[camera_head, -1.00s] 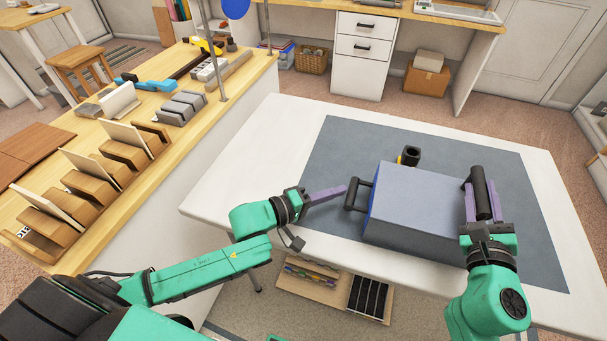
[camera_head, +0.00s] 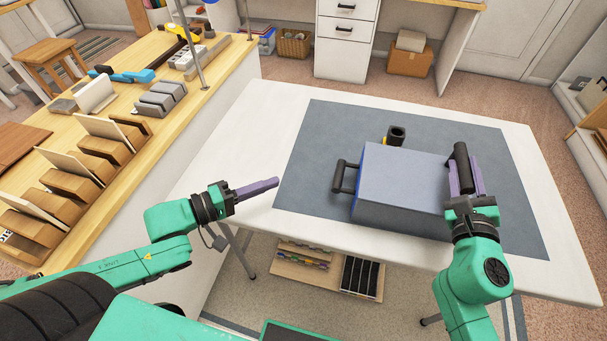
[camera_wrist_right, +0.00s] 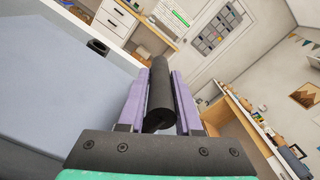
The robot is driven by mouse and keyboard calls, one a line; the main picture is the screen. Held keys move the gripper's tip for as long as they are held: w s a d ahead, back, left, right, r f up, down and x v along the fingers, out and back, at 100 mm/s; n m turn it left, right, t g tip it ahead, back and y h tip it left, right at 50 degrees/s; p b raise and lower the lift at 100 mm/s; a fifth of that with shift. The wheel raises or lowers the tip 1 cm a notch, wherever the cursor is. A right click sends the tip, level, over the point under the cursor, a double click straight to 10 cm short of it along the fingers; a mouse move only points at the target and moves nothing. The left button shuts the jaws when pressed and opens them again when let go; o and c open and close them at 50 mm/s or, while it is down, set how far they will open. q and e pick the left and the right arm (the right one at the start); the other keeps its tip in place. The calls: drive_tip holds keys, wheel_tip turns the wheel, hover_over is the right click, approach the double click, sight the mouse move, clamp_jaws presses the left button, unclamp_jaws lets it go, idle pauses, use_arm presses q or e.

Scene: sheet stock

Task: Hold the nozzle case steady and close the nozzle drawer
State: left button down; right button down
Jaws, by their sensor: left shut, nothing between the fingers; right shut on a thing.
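The nozzle case (camera_head: 405,175) is a grey-blue box on the dark mat. A black bar handle (camera_head: 461,168) stands at its right end. My right gripper (camera_head: 465,172) is shut on that handle; the right wrist view shows the bar (camera_wrist_right: 160,90) between the purple fingers. At the case's left end are a blue edge and a second black handle (camera_head: 339,176), on the nozzle drawer side. The drawer's front face is turned away, and I cannot tell whether a gap is left. My left gripper (camera_head: 272,187) is shut and empty, left of the drawer handle and apart from it.
The mat (camera_head: 310,140) covers much of the white table (camera_head: 230,140). A small black cup-like item (camera_head: 396,135) stands behind the case. A wooden bench (camera_head: 160,125) with blocks and tools is at left. The mat is clear left of the drawer handle.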

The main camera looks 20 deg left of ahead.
drive_tip(key=c, duration=0.5)
unclamp_jaws()
drive_tip(key=shift+f, duration=0.45)
drive_tip(key=shift+w+r, duration=0.1)
drive_tip(key=shift+w, duration=0.05)
drive_tip(key=shift+r, duration=0.1)
drive_tip(key=s, duration=1.2)
drive_tip(key=shift+o, duration=0.3)
drive_tip(key=o, duration=0.4)
